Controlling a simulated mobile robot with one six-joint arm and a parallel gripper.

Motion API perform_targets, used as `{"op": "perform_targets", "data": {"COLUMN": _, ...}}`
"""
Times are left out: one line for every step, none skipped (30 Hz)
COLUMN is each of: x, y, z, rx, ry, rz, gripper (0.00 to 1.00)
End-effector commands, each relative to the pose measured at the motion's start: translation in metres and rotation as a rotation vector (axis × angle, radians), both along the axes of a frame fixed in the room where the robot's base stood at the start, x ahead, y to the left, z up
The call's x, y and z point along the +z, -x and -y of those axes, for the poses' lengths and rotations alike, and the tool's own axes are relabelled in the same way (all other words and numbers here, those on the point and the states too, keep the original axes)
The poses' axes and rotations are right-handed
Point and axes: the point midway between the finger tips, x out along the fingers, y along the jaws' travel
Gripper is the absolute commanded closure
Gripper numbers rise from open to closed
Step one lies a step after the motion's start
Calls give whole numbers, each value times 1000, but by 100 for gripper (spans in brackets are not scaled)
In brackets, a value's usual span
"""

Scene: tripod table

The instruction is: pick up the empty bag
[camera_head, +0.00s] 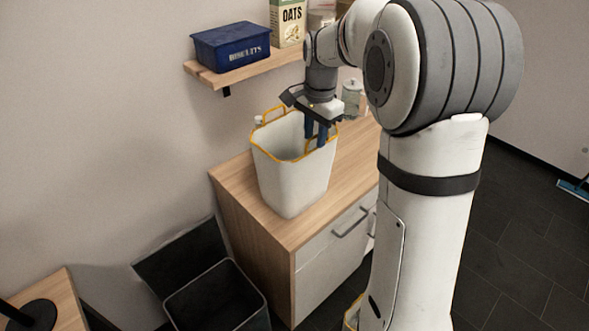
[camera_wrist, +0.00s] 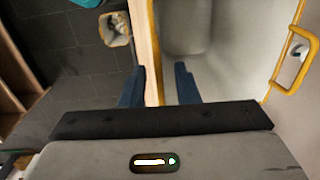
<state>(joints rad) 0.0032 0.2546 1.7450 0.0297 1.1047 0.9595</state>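A white bag (camera_head: 290,180) with a yellow rim and yellow handles stands upright and open on the wooden cabinet. In the wrist view its pale inside (camera_wrist: 225,60) looks empty, with one yellow handle at the right. My gripper (camera_head: 316,138) points down at the bag's right-hand rim. In the wrist view my gripper (camera_wrist: 160,88) has its two blue fingers apart, one on each side of the yellow rim. I cannot tell whether either finger touches it. The near-rim handle is partly hidden by the fingers.
The cabinet top (camera_head: 232,180) holds a glass jar (camera_head: 351,97) behind my gripper. A shelf (camera_head: 205,77) above carries a blue biscuit tin (camera_head: 231,46) and an oats box (camera_head: 288,22). A black open bin (camera_head: 215,300) stands below. Another yellow-rimmed bag (camera_wrist: 116,28), with contents, stands on the floor.

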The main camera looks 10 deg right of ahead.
Motion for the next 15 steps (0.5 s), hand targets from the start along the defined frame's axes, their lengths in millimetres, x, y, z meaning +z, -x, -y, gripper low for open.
{"op": "perform_targets", "data": {"x": -5, "y": 1, "z": -1, "rx": 1, "ry": 0, "rz": -2, "gripper": 72}}
{"op": "perform_targets", "data": {"x": -8, "y": 1, "z": -1, "rx": 1, "ry": 0, "rz": -2, "gripper": 72}}
{"op": "perform_targets", "data": {"x": -12, "y": 2, "z": -1, "rx": 1, "ry": 0, "rz": -2, "gripper": 72}}
{"op": "perform_targets", "data": {"x": -17, "y": 2, "z": -2, "rx": 2, "ry": 0, "rz": -4, "gripper": 72}}
{"op": "perform_targets", "data": {"x": -21, "y": 3, "z": -2, "rx": 2, "ry": 0, "rz": -4, "gripper": 72}}
{"op": "perform_targets", "data": {"x": -28, "y": 4, "z": -3, "rx": 2, "ry": 0, "rz": -5, "gripper": 72}}
{"op": "perform_targets", "data": {"x": -32, "y": 4, "z": -3, "rx": 2, "ry": 0, "rz": -4, "gripper": 72}}
{"op": "perform_targets", "data": {"x": -37, "y": 4, "z": -3, "rx": 2, "ry": 0, "rz": -4, "gripper": 72}}
{"op": "perform_targets", "data": {"x": -43, "y": 3, "z": -3, "rx": 2, "ry": 0, "rz": -2, "gripper": 72}}
{"op": "perform_targets", "data": {"x": -47, "y": 3, "z": -4, "rx": 2, "ry": 0, "rz": -3, "gripper": 72}}
{"op": "perform_targets", "data": {"x": -50, "y": 3, "z": -4, "rx": 3, "ry": 0, "rz": -2, "gripper": 72}}
{"op": "perform_targets", "data": {"x": -53, "y": 3, "z": -4, "rx": 3, "ry": 0, "rz": 0, "gripper": 72}}
{"op": "perform_targets", "data": {"x": -54, "y": 3, "z": -4, "rx": 3, "ry": 0, "rz": 0, "gripper": 72}}
{"op": "perform_targets", "data": {"x": -55, "y": 3, "z": -4, "rx": 3, "ry": 0, "rz": 0, "gripper": 72}}
{"op": "perform_targets", "data": {"x": -56, "y": 3, "z": -4, "rx": 3, "ry": 0, "rz": 1, "gripper": 72}}
